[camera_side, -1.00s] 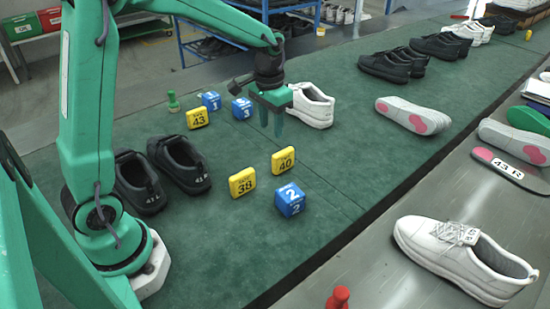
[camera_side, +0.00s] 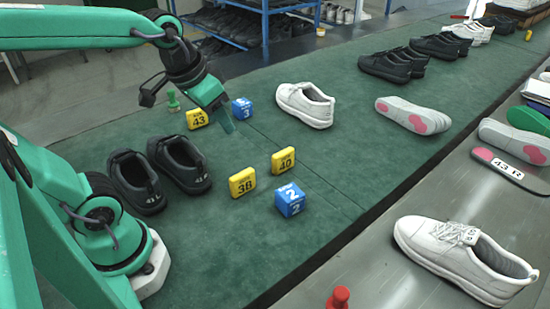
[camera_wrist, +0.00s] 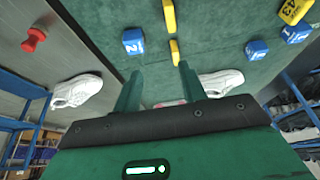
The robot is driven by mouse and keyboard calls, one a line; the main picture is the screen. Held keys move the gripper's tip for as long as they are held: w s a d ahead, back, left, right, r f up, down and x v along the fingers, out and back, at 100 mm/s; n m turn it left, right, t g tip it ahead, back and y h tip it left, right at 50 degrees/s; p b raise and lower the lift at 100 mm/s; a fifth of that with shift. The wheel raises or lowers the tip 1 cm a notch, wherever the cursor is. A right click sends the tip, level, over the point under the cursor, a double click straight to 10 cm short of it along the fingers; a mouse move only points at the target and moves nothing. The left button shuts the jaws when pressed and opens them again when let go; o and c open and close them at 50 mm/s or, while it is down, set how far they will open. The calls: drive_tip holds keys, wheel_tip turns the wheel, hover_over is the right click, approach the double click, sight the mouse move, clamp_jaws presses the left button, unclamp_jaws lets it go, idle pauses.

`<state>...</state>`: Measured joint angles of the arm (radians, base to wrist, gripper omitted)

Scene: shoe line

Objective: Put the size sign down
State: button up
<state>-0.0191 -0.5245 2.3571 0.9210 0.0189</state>
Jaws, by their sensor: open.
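My gripper (camera_side: 225,118) is open and empty above the green mat, tilted, in front of the blue cubes in the side view. Its two fingers stand apart in the wrist view (camera_wrist: 160,88). Yellow size signs stand on the mat: 43 (camera_side: 197,119) left of my gripper, 38 (camera_side: 242,182) and 40 (camera_side: 284,160) nearer the camera. The 43 sign (camera_wrist: 293,11) also shows at the wrist view's top right. Two more yellow signs (camera_wrist: 169,16) (camera_wrist: 174,52) show there above the fingers, numbers unreadable.
Blue cubes 2 (camera_side: 290,200) and 3 (camera_side: 242,108) stand on the green mat (camera_side: 330,165). Black shoes (camera_side: 180,164) lie left and a white shoe (camera_side: 305,105) right of my gripper. A green pawn (camera_side: 173,102) stands behind; a red one (camera_side: 339,298) is at the front.

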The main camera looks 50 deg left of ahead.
drive_tip(key=shift+t, duration=0.6)
drive_tip(key=shift+s+d+f, duration=0.1)
drive_tip(key=shift+s+d, duration=0.05)
drive_tip(key=shift+s, duration=0.95)
drive_tip(key=shift+s+d+f, duration=0.1)
drive_tip(key=shift+s, duration=0.95)
drive_tip(key=o, duration=1.3)
drive_tip(key=shift+w+a+r+n, duration=0.25)
drive_tip(key=shift+w+r+n, duration=0.05)
drive_tip(key=shift+w, duration=0.1)
drive_tip(key=w+a+r+n+g+y, duration=0.1)
drive_tip(key=w+a+r+n+g, duration=0.25)
drive_tip(key=w+a+n, duration=0.9)
drive_tip(key=w+a+f+n+g, duration=0.1)
drive_tip(key=a+f, duration=0.3)
drive_tip(key=a, duration=0.9)
drive_tip(key=w+a+f+n+g+h, duration=0.1)
drive_tip(key=a+f+n, duration=0.3)
drive_tip(key=a, duration=1)
drive_tip(key=shift+w+f, duration=0.3)
drive_tip(key=shift+w, duration=0.4)
